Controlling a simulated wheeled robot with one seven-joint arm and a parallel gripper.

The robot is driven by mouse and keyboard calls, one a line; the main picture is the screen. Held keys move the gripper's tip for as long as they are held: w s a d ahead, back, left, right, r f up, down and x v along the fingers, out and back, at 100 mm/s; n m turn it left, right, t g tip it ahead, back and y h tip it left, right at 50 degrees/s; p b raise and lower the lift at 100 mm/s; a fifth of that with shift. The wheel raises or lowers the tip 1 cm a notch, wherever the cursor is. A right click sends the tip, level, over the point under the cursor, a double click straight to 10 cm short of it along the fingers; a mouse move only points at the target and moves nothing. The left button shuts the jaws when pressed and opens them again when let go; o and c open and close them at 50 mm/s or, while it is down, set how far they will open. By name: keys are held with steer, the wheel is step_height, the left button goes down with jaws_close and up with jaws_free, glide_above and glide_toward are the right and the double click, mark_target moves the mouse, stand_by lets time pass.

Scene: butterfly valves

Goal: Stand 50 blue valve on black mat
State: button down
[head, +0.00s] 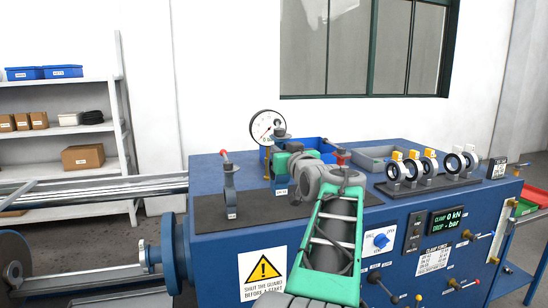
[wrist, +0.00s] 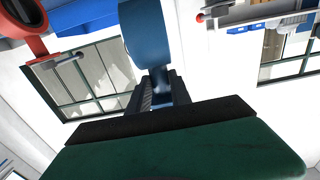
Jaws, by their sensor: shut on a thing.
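My gripper (head: 281,165) is shut on a blue valve (head: 281,189), over the right part of the black mat (head: 255,208). In the head view the gripper hides most of this valve; a small blue part with a white label shows below the jaws. I cannot tell whether it touches the mat. In the wrist view the blue valve (wrist: 145,38) shows its rounded body, with its narrow neck between the dark jaws. Another blue-grey valve with a red handle (head: 230,190) stands upright on the mat's left part. Size markings are too small to read.
A pressure gauge (head: 266,127) and a blue bin (head: 318,147) stand behind my gripper. A red-topped part (head: 341,154) is close to my arm. To the right are a grey tray (head: 372,158) and a rack of rings (head: 428,183). The mat between the valves is clear.

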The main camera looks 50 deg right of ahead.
steer(key=w+d+f+p, duration=0.1)
steer(key=d+f+p, duration=0.1)
steer(key=d+f, duration=0.7)
steer(key=shift+f+p, duration=0.4)
steer(key=shift+f, duration=0.2)
steer(key=shift+f, duration=0.15)
steer(key=c, duration=1.6)
jaws_free()
steer(key=shift+f, duration=0.3)
steer(key=o, duration=0.4)
steer(key=shift+o, duration=0.2)
steer(key=shift+r, duration=0.15)
